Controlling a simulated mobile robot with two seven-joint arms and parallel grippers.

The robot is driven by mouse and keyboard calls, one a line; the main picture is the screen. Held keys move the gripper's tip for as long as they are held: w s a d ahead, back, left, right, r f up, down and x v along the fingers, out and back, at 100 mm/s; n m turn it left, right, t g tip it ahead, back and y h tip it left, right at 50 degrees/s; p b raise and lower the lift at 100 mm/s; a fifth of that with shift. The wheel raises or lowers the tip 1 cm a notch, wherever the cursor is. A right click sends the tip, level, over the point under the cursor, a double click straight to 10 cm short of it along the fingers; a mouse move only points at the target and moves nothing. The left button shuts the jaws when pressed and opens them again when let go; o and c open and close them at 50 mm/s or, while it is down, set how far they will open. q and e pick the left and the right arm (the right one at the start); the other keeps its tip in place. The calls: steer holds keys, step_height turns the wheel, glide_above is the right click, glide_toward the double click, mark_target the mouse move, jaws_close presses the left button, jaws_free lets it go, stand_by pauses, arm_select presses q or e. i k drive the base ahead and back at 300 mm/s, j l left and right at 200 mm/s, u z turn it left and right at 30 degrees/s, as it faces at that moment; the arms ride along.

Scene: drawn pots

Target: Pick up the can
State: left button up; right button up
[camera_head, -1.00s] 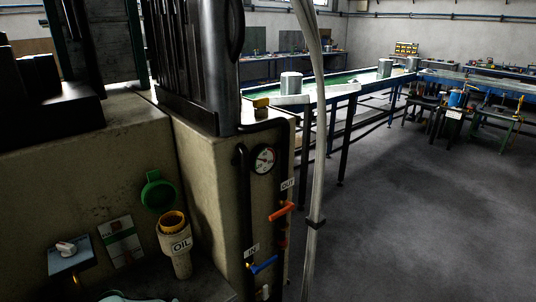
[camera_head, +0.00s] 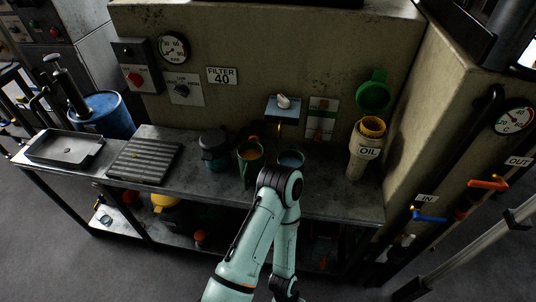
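Several can-like containers stand on the grey bench in the middle of the head view; I cannot tell which one is the can. A dark lidded pot (camera_head: 214,148) is at the left. A dark green open container (camera_head: 248,157) with an orange-brown inside stands beside it. A blue-grey open container (camera_head: 291,160) is to its right, partly hidden behind the elbow of one of my arms. That pale green arm rises from the bottom edge, bends in front of the bench and goes back down. No gripper fingers show; both grippers are out of view.
An OIL filler (camera_head: 365,150) with an open green cap (camera_head: 375,93) stands at the bench's right end. A flat tray (camera_head: 64,148) and a ribbed plate (camera_head: 144,160) lie at the left. A blue drum (camera_head: 105,115) stands behind. Pipes and valve handles (camera_head: 487,184) are at the right.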

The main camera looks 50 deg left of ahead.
mark_target(251, 167)
steer(key=u, duration=1.95)
